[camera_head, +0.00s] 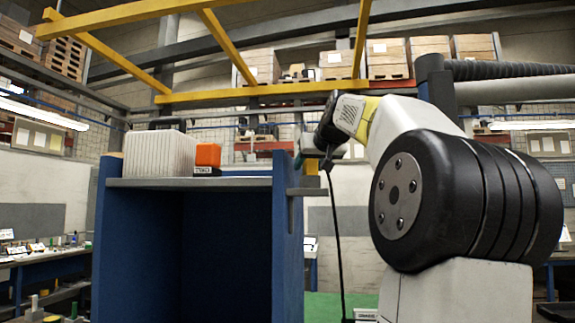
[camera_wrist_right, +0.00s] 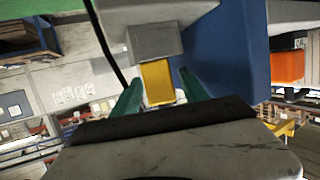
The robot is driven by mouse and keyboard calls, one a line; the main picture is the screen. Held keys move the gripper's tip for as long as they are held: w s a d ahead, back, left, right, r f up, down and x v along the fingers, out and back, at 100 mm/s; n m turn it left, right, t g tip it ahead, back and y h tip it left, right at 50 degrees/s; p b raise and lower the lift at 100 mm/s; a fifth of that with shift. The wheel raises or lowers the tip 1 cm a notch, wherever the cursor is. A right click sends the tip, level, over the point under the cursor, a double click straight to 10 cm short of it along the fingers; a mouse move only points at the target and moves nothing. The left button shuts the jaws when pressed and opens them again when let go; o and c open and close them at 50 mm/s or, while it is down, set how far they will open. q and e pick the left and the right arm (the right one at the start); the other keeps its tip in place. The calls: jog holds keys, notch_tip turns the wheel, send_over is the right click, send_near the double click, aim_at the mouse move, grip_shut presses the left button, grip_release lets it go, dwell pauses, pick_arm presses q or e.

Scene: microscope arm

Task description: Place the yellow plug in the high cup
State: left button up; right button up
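The yellow plug (camera_head: 312,182) stands at a grey bracket (camera_head: 306,191) on the right side of the blue cabinet, high up. In the right wrist view, which is upside down, the yellow plug (camera_wrist_right: 157,82) meets the grey cup block (camera_wrist_right: 155,42); how deep it sits is hidden. My right gripper (camera_head: 313,163) is just above the plug. In the right wrist view its green fingers (camera_wrist_right: 160,88) are on either side of the plug, with gaps showing, so it looks open. My left gripper is out of view.
A white ribbed box (camera_head: 158,154) and an orange box (camera_head: 208,155) stand on the cabinet's grey top (camera_head: 235,183). The blue cabinet (camera_head: 288,250) is close on the left. A black cable (camera_head: 336,235) hangs down near my right gripper. Yellow beams (camera_head: 255,93) cross overhead.

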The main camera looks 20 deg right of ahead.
jog(key=shift+r, duration=0.1)
jog(key=shift+s+r, duration=0.15)
jog(key=shift+s, duration=0.1)
jog(key=v, duration=1.1)
jog(key=s+a+f+n+g+y, duration=0.15)
jog(key=a+f, duration=0.45)
jog(key=f, duration=0.7)
jog(key=s+a+f+g+y, duration=0.25)
jog(key=a+f, duration=0.45)
jog(key=f, duration=0.5)
jog(key=s+a+f+g, duration=0.1)
jog(key=s+a+f, duration=0.1)
jog(key=f, duration=0.4)
jog(key=s+a+f+g, duration=0.1)
jog(key=s+a+f, duration=0.1)
jog(key=s+f, duration=0.3)
jog(key=s+a+f+g, duration=0.2)
jog(key=s+a+f, duration=0.1)
jog(key=f, duration=0.6)
jog(key=shift+s+f+n, duration=0.25)
jog(key=shift+s+n, duration=0.15)
jog(key=shift+n, duration=0.05)
